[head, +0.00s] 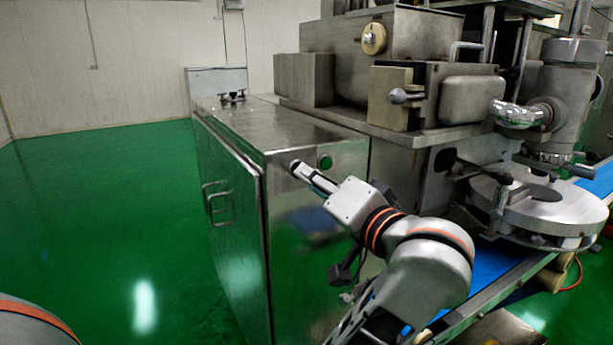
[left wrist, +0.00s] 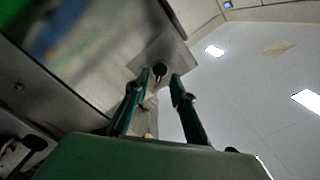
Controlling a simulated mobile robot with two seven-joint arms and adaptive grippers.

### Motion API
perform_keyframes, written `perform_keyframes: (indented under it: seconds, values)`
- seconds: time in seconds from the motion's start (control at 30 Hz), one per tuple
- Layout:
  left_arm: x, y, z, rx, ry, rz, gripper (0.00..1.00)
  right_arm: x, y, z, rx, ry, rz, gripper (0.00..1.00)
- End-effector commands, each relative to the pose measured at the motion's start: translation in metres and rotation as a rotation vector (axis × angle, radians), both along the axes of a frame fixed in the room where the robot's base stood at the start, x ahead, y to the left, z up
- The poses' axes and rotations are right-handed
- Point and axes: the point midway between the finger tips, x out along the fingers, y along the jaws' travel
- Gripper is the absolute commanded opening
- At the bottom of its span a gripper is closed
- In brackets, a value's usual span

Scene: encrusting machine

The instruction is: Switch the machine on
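The machine is a large steel unit with a closed metal cabinet (head: 318,262) at its front left. In the left wrist view, a dark rotary switch (left wrist: 160,70) on a pale square plate shows between the fingertips of my left gripper (left wrist: 160,80). The fingers are apart, with a gap at the switch; contact is unclear. In the head view the gripper hides the switch. My right gripper is out of view.
A blue conveyor belt (head: 487,262) and a round steel turntable (head: 540,208) stand to the right of my left arm. The cabinet door has handles (head: 215,202) on its left side. The green floor (head: 100,215) at the left is clear.

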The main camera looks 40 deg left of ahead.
Motion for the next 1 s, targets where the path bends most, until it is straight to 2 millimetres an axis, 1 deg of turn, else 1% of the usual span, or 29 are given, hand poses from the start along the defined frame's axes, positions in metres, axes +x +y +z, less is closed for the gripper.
perform_keyframes:
  seconds: [0.03, 0.2, 0.33, 0.57, 0.6, 0.67, 0.7, 1.0]
  values:
    - [0.002, 0.008, 0.001, 0.003, -0.001, 0.003, 0.24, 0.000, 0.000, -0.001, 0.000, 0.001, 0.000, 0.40]
    - [0.010, 0.025, 0.000, 0.003, 0.000, 0.002, 0.24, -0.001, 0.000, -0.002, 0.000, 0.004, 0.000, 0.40]
    - [0.012, 0.030, 0.000, 0.001, 0.001, 0.001, 0.24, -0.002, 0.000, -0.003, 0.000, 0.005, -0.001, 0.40]
    - [0.012, 0.030, 0.000, 0.001, 0.002, 0.001, 0.24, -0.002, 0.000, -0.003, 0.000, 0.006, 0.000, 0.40]
    - [0.012, 0.030, 0.000, 0.001, 0.002, 0.001, 0.18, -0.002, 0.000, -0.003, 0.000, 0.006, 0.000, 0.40]
    - [0.012, 0.030, 0.000, 0.001, 0.002, 0.001, 0.03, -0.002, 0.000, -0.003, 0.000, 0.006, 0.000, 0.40]
    - [0.012, 0.030, 0.000, 0.001, 0.002, 0.001, 0.00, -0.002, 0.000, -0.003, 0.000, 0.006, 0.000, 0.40]
    - [0.012, 0.030, 0.000, 0.005, 0.012, 0.000, 0.00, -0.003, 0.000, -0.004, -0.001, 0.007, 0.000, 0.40]
